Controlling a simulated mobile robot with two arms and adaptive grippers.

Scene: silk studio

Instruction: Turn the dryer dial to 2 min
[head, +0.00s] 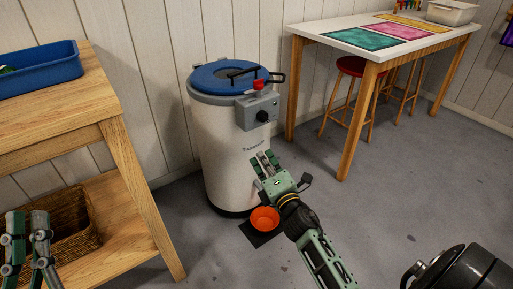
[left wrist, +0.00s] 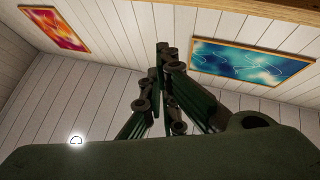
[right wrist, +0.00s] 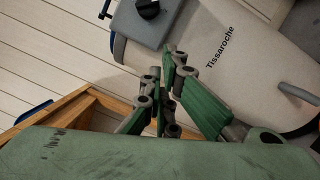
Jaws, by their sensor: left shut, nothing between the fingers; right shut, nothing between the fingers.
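The dryer (head: 222,150) is a white upright drum with a blue lid (head: 222,77), standing against the wall. My right gripper (head: 264,158) is shut and empty, in front of the drum and below the control box, apart from the dial. My left gripper (head: 28,222) is shut and empty at the lower left, far from the dryer.
A wooden table (head: 60,109) with a blue tray (head: 40,70) and wicker basket (head: 62,228) stands left. A white-topped table (head: 373,36) and red stool (head: 350,66) stand right. The floor between is clear.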

